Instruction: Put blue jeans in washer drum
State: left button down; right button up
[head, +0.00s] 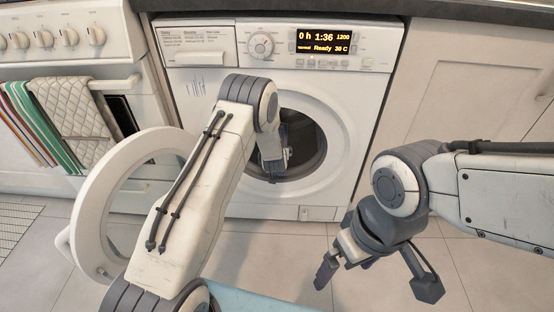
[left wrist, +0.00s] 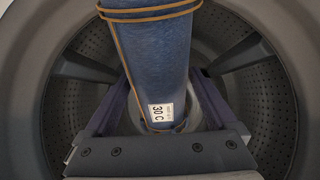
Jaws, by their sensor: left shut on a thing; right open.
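The blue jeans (left wrist: 165,60), rolled up and bound with tan bands, show in the left wrist view with a white "30 C" tag. My left gripper (left wrist: 163,95) is shut on the roll, one finger on each side. The dark perforated drum (left wrist: 258,110) surrounds them in that view. In the head view my left arm reaches to the round opening of the washer (head: 230,110), and the left gripper (head: 276,160) is at the opening, partly hidden by its own wrist. A little blue of the jeans shows there. My right gripper (head: 376,284) is open and empty, low in front of the washer.
The round washer door (head: 92,205) stands swung open to the left, beside my left arm. An oven with hanging towels (head: 72,110) is at the left. A white cabinet (head: 475,80) is at the right. The tiled floor in front is mostly clear.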

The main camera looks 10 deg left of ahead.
pick_arm(q)
jog(key=w+a+f+b, duration=0.1)
jog(key=w+a+b, duration=0.1)
jog(key=w, duration=0.7)
jog(key=shift+w+f+b, duration=0.25)
jog(key=shift+w+b, duration=0.15)
grip_release()
jog(key=p+v, duration=0.4)
jog(key=v, duration=0.5)
jog(key=shift+r, duration=0.1)
jog(key=shift+s+d+r+p, duration=0.1)
jog(key=shift+s+r+p, duration=0.2)
jog(key=shift+s, duration=0.35)
